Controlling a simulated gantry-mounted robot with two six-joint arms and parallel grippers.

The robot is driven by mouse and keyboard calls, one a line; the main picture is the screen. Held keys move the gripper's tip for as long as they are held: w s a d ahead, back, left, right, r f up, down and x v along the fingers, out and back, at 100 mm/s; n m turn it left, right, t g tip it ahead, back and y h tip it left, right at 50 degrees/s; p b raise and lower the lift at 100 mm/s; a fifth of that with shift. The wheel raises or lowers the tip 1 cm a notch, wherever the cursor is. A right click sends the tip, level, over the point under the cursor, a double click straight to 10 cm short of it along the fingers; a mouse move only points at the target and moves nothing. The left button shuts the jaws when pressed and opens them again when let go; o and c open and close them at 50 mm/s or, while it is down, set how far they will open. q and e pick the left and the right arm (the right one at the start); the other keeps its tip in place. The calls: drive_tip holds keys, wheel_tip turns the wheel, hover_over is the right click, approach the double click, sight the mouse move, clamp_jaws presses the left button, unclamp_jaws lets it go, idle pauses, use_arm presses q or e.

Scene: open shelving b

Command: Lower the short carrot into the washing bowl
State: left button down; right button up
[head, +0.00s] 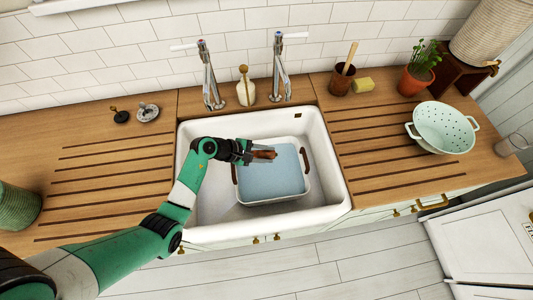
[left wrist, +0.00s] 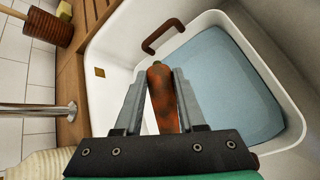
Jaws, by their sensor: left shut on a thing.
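My left gripper (head: 251,153) is shut on the short carrot (head: 264,154), which sticks out from the jaws over the washing bowl. In the left wrist view the carrot (left wrist: 162,92) is orange with dark brown patches, between the two grey fingers of the gripper (left wrist: 166,95). The washing bowl (head: 308,190) is a white tub with brown handles, filled with blue water, standing in the sink. It also shows in the left wrist view (left wrist: 294,120), behind the carrot. The carrot appears above the water; its exact height is hard to tell. My right gripper is in neither view.
The white sink (head: 335,190) surrounds the bowl, with two taps (head: 209,80) and a soap bottle (head: 245,90) behind it. A mint-green colander (head: 443,128), a potted plant (head: 416,80) and a yellow sponge (head: 363,86) stand on the right. The left drainboard is mostly clear.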

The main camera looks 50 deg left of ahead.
use_arm(q)
drive_tip(key=shift+w+d, duration=1.1)
